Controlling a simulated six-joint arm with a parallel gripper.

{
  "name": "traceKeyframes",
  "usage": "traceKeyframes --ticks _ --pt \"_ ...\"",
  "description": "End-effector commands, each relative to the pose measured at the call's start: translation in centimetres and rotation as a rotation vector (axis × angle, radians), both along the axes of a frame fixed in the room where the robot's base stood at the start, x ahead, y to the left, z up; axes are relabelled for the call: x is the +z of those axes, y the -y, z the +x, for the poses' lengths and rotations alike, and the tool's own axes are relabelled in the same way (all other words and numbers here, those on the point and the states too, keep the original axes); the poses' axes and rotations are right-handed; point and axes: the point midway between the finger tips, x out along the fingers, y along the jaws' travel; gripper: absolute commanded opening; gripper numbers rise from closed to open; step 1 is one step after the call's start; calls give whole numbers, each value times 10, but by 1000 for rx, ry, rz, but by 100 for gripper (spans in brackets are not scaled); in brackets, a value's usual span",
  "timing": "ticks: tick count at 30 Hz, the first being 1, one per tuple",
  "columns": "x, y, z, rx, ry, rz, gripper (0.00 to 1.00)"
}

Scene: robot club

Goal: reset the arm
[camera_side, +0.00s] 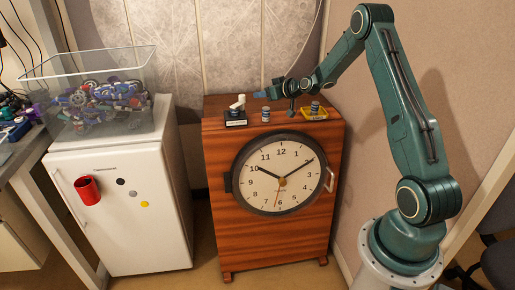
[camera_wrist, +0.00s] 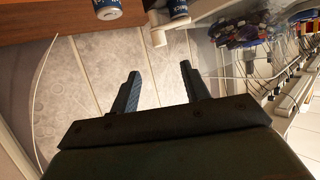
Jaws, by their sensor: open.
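My gripper (camera_side: 266,93) hangs over the back of the wooden clock cabinet (camera_side: 225,165), at the end of my green arm. In the wrist view my gripper (camera_wrist: 158,84) has its two dark fingers spread, with nothing between them. A small blue-and-white can (camera_side: 265,114) stands upright on the cabinet top, just in front of the gripper.
A white piece (camera_side: 238,102) sits on a black base (camera_side: 236,120) at the cabinet's left. A clear bin (camera_side: 140,68) of colourful parts stands on a white fridge (camera_side: 125,190) with a red cup (camera_side: 88,190). A patterned wall (camera_side: 225,45) stands behind the cabinet.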

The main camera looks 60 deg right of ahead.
Motion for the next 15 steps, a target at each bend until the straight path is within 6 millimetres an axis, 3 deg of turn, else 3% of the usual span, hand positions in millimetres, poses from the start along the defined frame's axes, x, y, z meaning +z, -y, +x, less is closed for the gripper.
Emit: traceKeyframes --ticks 15 --pt "5 -5 -1 6 -5 -1 46"
